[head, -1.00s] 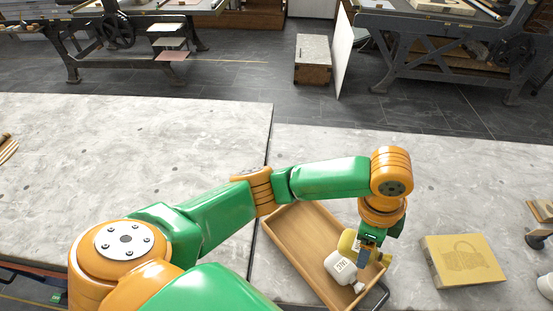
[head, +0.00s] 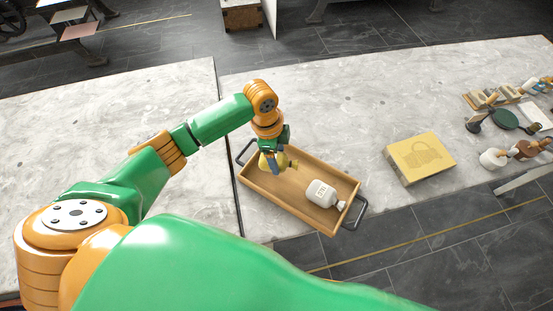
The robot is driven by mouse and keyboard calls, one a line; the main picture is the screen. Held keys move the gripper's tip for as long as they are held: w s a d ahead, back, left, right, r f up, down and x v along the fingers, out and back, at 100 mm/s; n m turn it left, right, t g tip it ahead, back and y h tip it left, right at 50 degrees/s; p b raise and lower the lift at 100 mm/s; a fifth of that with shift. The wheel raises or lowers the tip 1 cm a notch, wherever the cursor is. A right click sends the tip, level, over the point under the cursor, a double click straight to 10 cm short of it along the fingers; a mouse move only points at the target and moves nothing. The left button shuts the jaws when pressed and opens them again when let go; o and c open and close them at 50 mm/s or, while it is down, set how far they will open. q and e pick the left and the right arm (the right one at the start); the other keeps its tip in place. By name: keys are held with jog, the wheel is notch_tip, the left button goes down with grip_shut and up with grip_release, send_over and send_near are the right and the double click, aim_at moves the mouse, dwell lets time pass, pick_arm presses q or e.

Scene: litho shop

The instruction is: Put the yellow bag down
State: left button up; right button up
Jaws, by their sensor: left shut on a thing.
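The yellow bag (head: 283,163) is held in my left gripper (head: 270,163), which is shut on it. The bag hangs over the far left part of a wooden tray (head: 270,194) with dark handles. I cannot tell whether the bag touches the tray floor. Part of the yellow bag is hidden by the gripper. My right gripper is not in view.
A yellow stone block (head: 421,157) with a drawing on it lies right of the tray. Several tools and containers stand at the far right of the stone table (head: 340,120). A gap between tables runs left of the tray. The tray's middle is bare.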

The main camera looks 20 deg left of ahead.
pick_arm(q)
jog(key=f, duration=0.3)
jog(key=shift+a+f, duration=0.2)
jog(key=shift+f, duration=0.1)
jog(key=o, duration=1.1)
jog(key=r, duration=0.4)
jog(key=a+r, duration=0.1)
jog(key=r, duration=0.7)
jog(key=shift+s+a+r, duration=0.1)
jog(key=shift+s+a, duration=0.05)
jog(key=shift+a, duration=0.15)
